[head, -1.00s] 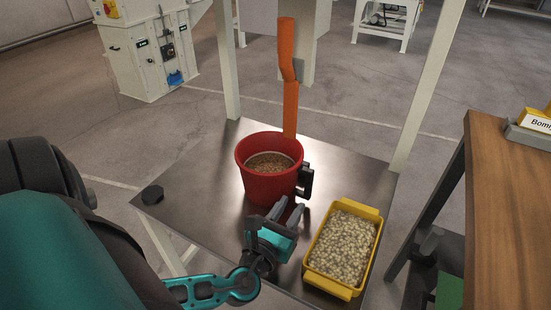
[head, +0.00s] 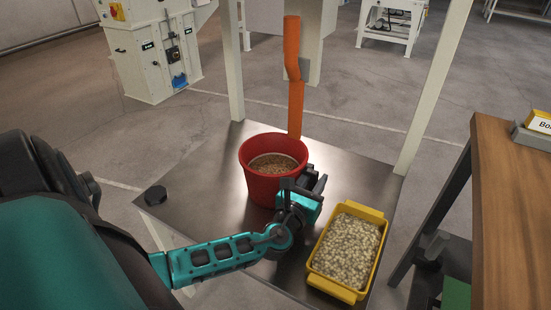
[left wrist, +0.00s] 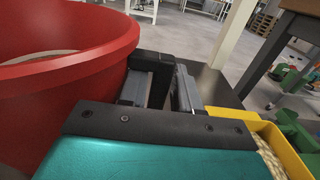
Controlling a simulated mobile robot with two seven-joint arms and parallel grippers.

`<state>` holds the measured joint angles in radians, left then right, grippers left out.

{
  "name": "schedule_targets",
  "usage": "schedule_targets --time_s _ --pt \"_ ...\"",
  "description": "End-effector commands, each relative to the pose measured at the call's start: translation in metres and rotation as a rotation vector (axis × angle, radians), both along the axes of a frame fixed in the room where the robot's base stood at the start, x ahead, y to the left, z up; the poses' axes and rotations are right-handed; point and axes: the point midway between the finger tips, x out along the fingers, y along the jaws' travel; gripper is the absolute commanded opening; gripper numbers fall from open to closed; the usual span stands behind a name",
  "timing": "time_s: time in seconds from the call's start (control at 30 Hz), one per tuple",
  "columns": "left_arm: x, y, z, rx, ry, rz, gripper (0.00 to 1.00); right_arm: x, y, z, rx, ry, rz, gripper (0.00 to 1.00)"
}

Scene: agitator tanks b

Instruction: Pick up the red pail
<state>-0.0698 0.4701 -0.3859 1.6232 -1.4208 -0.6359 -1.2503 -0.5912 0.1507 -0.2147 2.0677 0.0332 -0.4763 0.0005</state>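The red pail (head: 262,186), part filled with brown grain, stands upright on the metal table (head: 195,205). It fills the left of the left wrist view (left wrist: 70,105). Its black handle (left wrist: 153,62) is on its right side. My left gripper (head: 303,184) is at that handle, close beside the pail wall. Its two grey fingers (left wrist: 160,90) are apart, with the handle at or between their tips; I cannot tell whether they touch it. My right gripper is not in view.
A yellow tray (head: 374,262) of pale pellets stands just right of my left gripper. An orange pipe (head: 295,85) comes down behind the pail. White posts (head: 437,85) rise at the table's back corners. A wooden table (head: 508,220) is at the right.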

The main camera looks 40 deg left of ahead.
Motion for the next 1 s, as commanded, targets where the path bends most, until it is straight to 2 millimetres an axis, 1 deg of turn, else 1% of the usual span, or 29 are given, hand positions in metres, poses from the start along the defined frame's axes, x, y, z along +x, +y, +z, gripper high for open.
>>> schedule_targets --time_s 0.07,0.4,1.0 --pt "-0.0003 -0.0002 0.0000 0.000 0.000 0.000 0.32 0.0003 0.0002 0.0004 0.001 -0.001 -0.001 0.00" --pt "-0.0005 -0.0002 0.0000 0.000 0.000 0.000 0.00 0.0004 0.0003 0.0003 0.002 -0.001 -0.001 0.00" --pt "-0.0007 0.0000 -0.0002 0.000 0.000 0.001 0.00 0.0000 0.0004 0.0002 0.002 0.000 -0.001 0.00"
